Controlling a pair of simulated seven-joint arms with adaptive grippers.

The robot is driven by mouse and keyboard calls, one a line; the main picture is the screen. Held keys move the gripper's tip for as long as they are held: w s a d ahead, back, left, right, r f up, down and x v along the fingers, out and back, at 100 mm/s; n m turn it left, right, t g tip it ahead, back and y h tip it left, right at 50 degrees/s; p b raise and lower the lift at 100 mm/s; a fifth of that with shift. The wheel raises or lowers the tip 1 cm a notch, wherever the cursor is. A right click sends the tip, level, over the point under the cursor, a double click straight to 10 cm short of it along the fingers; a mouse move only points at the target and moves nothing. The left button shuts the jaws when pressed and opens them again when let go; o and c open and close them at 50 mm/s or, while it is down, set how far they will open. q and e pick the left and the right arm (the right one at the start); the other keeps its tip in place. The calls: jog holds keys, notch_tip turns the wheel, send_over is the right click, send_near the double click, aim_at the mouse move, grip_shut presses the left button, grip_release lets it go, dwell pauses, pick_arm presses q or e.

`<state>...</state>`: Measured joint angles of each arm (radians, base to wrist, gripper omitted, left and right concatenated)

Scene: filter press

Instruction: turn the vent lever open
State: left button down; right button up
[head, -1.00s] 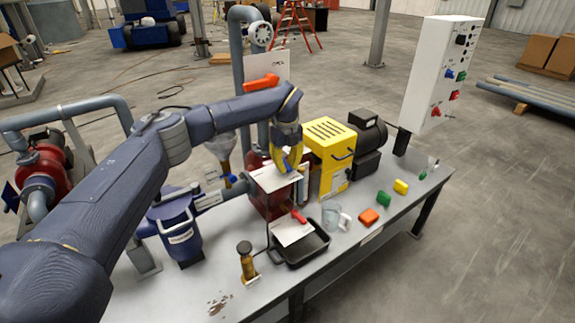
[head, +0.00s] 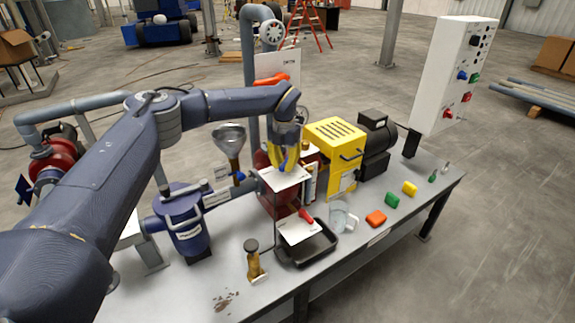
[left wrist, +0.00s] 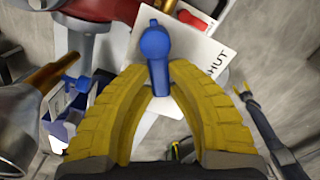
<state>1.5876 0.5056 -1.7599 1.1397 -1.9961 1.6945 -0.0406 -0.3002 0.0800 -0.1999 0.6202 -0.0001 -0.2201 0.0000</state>
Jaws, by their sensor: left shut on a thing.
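The vent lever is a blue handle with a rounded head (left wrist: 155,42). In the left wrist view its narrow stem lies between the yellow fingers of my left gripper (left wrist: 155,84), which is shut on it. A white card (left wrist: 205,50) behind the lever reads "SHUT" along its right side. In the head view my left gripper (head: 286,164) points down over a white plate (head: 283,181) on the red machine body. The fingers mostly hide the lever there. My right gripper is in neither current view.
A funnel (head: 229,139) stands left of the gripper, and a yellow slotted housing (head: 335,138) stands close on its right. A black tray (head: 312,247) and a clear jug (head: 337,216) sit in front. A blue pot (head: 184,222) stands at left.

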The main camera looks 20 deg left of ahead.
pick_arm(q)
jog(key=m, duration=0.2)
jog(key=a+m, duration=0.1)
jog(key=m, duration=0.1)
jog(key=a+m, duration=0.1)
jog(key=shift+w+m, duration=0.35)
jog(key=shift+m, duration=0.05)
dwell(0.3)
jog(key=c, duration=1.3)
grip_release()
jog(key=shift+w, duration=0.1)
notch_tip(320, 180, up, 12)
jog(key=shift+f, duration=0.1)
